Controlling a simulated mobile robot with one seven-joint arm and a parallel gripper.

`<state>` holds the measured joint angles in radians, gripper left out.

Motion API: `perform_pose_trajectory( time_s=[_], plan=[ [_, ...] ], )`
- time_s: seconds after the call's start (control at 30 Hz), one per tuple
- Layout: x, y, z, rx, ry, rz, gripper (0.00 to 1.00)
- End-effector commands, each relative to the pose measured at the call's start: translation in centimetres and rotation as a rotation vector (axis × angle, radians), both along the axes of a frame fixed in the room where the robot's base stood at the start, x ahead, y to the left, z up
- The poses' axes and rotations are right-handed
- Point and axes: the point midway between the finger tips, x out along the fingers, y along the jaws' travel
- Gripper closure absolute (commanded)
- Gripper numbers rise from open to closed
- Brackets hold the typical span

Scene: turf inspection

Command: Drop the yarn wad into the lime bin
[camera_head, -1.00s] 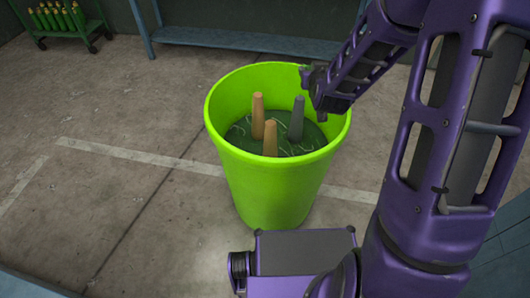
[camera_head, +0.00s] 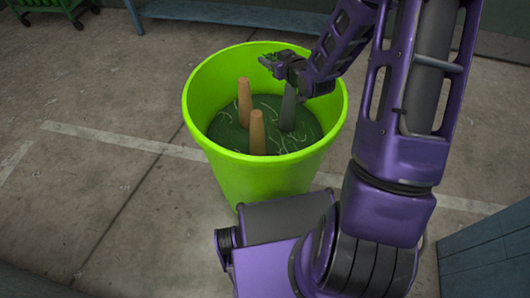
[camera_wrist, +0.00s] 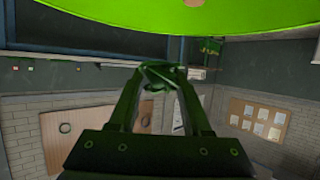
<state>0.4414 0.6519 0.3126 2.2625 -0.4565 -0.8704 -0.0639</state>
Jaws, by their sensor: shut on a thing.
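The lime bin (camera_head: 262,178) stands upright on the floor, open at the top. My gripper (camera_head: 268,63) is over its far inner part in the head view, around rim height. My gripper also shows in the wrist view (camera_wrist: 160,72), its two fingers closed on a small dark green yarn wad (camera_wrist: 158,76). In the head view the wad is too small to tell from the fingertips. The bin (camera_wrist: 190,22) fills the top of the wrist view.
A blue bench (camera_head: 235,14) and a green cart (camera_head: 55,8) stand behind. The floor at left is clear.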

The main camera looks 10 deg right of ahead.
Motion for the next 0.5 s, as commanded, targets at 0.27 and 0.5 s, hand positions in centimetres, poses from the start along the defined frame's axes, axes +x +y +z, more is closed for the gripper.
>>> perform_pose_trajectory(
  time_s=[0.27,0.5],
  plan=[
    [0.0,0.0,-2.9,0.0,0.0,0.0,1.0],
    [0.0,0.0,-5.4,-0.001,0.001,-0.001,1.0]
  ],
)
